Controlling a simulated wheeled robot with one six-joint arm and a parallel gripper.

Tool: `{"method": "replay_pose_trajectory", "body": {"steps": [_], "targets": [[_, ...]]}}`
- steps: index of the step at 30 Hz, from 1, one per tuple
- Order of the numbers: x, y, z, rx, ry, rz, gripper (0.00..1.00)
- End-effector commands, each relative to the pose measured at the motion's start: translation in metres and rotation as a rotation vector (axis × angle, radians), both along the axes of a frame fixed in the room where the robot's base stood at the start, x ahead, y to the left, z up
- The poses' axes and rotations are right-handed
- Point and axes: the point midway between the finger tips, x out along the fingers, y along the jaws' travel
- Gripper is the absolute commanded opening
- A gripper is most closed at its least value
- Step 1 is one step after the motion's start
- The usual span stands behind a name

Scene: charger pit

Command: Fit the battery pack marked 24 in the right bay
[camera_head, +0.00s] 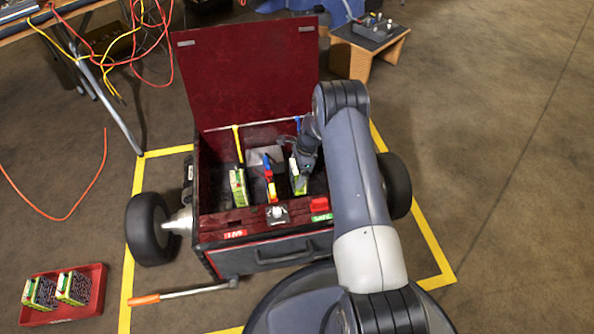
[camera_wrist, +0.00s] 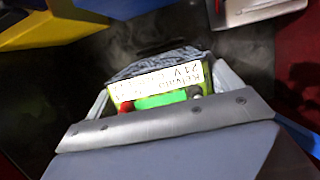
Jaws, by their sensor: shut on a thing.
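An open red wheeled box (camera_head: 222,262) stands in the middle with its lid raised. My gripper (camera_head: 300,170) reaches down into its right half, shut on a green-and-white battery pack (camera_head: 299,184). In the wrist view the held pack (camera_wrist: 160,82) sits between the jaws of my gripper (camera_wrist: 166,88). Its label is upside down, hard to read, and looks like 21 V or 24 V. I cannot tell whether the pack touches the bay floor. Another green-and-white pack (camera_head: 238,187) stands in the left half.
A red, yellow and blue part (camera_head: 270,182) stands between the halves. A silver latch (camera_head: 277,214) is on the front edge. A red tray (camera_head: 94,296) with two packs lies at lower left. An orange-handled bar (camera_head: 180,293) lies before the box. Cables hang at upper left.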

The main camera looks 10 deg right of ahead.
Motion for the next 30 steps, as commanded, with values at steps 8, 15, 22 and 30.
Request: {"method": "replay_pose_trajectory", "body": {"steps": [8,15,22,30], "targets": [[0.002,0.0,-0.003,0.0,-0.004,0.0,0.16],[0.002,0.0,-0.007,0.0,-0.004,0.0,0.16],[0.002,0.0,-0.01,0.0,-0.005,0.0,0.87],[0.002,0.0,-0.01,0.0,-0.005,0.0,1.0]]}}
